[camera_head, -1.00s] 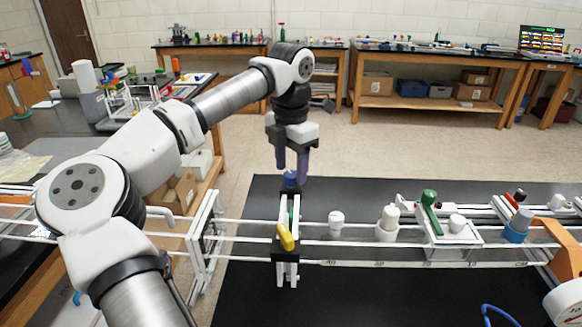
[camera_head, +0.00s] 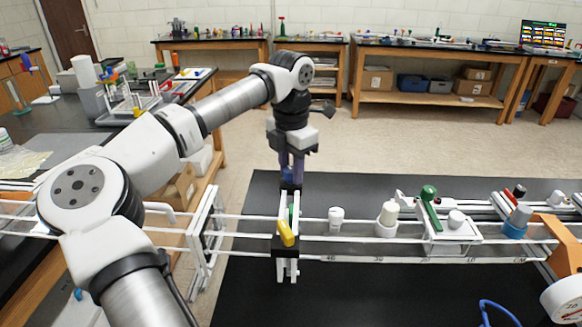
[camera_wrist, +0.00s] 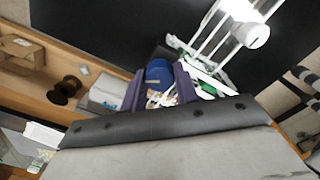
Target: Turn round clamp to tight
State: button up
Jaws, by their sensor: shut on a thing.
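The round clamp is a blue knob (camera_head: 290,174) on top of the black block at the back of the extrusion frame (camera_head: 340,239). It also shows in the wrist view (camera_wrist: 159,73), with a short mark on its top. My gripper (camera_head: 291,176) points straight down over it, its two purple fingers on either side of the knob. In the wrist view my gripper (camera_wrist: 160,88) is shut on the blue knob. The fingers partly hide the knob in the head view, and its thread is not visible.
A yellow handle (camera_head: 286,232) sits on the front of the same cross piece. A white knob (camera_head: 335,219), a cream post (camera_head: 388,216) and a green-handled clamp (camera_head: 430,205) stand along the rails to the right.

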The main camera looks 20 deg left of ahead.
jog(key=m, duration=0.5)
jog(key=shift+m, duration=0.4)
jog(key=m, duration=0.5)
jog(key=shift+m+p, duration=0.35)
jog(key=shift+m, duration=0.35)
jog(key=o, duration=1)
